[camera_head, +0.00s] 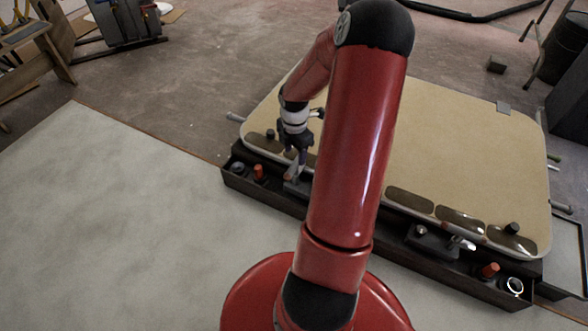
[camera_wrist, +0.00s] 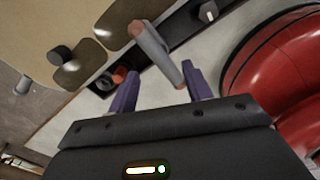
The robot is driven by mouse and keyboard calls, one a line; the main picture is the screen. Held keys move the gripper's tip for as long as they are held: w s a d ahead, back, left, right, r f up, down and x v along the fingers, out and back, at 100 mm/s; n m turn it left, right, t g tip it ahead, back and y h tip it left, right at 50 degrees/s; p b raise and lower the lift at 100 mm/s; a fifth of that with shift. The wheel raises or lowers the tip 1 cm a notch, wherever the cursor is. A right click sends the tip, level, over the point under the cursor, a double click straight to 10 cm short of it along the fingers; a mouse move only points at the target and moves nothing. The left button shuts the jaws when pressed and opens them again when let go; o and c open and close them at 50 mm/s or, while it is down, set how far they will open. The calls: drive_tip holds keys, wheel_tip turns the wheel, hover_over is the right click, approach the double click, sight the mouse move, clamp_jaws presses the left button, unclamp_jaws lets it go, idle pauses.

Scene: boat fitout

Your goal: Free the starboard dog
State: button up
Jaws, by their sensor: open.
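My gripper (camera_head: 294,168) is open over the near edge of a tan hatch panel (camera_head: 440,130), on its left half. In the wrist view its two purple fingers (camera_wrist: 158,82) stand apart. A grey dog lever (camera_wrist: 158,52) reaches between them, its end close to the right finger; I cannot tell whether they touch. The base of this dog is partly hidden by my gripper in the head view. A second dog (camera_head: 460,243) with a pale handle sits on the right part of the same edge. The pictures do not label which is starboard.
A dark trough (camera_head: 380,238) runs along the panel's near edge. It bears an orange knob at left (camera_head: 259,171) and another at right (camera_head: 489,269). A black knob (camera_wrist: 60,55) stands on the panel. My red arm hides the middle. The pale floor at left is clear.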

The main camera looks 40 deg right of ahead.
sight(296, 164)
wheel_tip(296, 164, down, 8)
drive_tip(key=b, duration=0.2)
drive_tip(key=shift+d+f+b, duration=0.1)
drive_tip(key=shift+f+b, duration=0.15)
drive_tip(key=shift+b, duration=0.05)
